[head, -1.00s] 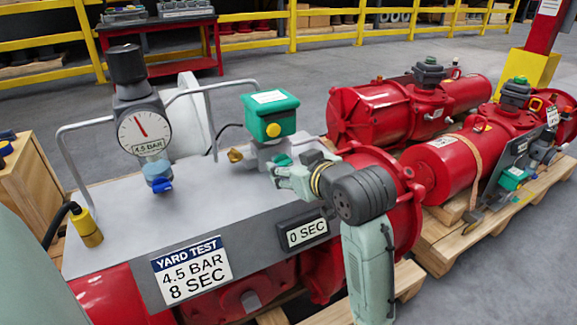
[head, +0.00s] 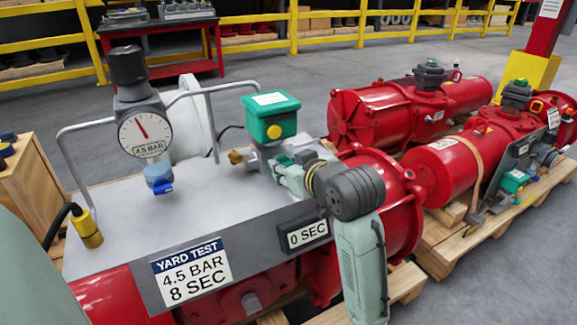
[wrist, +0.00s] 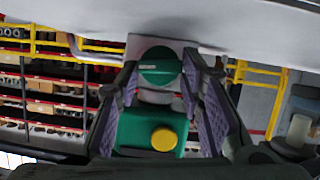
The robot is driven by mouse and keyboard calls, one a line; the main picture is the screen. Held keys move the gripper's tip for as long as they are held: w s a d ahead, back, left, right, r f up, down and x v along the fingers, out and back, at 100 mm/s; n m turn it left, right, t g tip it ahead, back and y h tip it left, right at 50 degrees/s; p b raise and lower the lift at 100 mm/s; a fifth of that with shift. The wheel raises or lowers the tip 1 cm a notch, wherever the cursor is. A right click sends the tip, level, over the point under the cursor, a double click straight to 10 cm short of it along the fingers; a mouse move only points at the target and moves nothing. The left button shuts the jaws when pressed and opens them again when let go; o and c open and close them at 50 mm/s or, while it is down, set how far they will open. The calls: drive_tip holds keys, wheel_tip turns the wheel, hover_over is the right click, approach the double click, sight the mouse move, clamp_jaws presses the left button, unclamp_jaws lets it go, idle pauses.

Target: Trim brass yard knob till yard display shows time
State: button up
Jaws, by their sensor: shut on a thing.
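The brass knob (head: 236,157) sticks out at the left of the valve block, under a green box (head: 270,118) with a yellow button. My gripper (head: 285,165) is at the block's front-right side, apart from the brass knob. In the wrist view my gripper (wrist: 160,72) is shut on a round green knob (wrist: 158,68) with a pale mark, a pad on each side. The green box also shows below it (wrist: 125,132). The brass knob cannot be made out there. The yard display (head: 307,234) reads 0 SEC. The yard test plate (head: 192,270) reads 4.5 BAR, 8 SEC.
A gauge (head: 145,132) marked 4.5 BAR stands at the left of the grey panel, above a blue valve. A grey handrail (head: 85,125) rises behind it. More red actuators (head: 400,108) lie on pallets at the right. Open floor lies behind.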

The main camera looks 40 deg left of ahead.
drive_tip(key=c, duration=0.4)
drive_tip(key=shift+s+f+n+t+b, duration=0.1)
drive_tip(key=shift+n+t+b, duration=0.3)
drive_tip(key=shift+n+t, duration=0.3)
drive_tip(key=shift+a+n+h, duration=0.1)
drive_tip(key=shift+n+h, duration=0.2)
drive_tip(key=shift+n, duration=0.1)
drive_tip(key=o, duration=1.2)
drive_tip(key=shift+c, duration=0.2)
drive_tip(key=shift+v, duration=3.85)
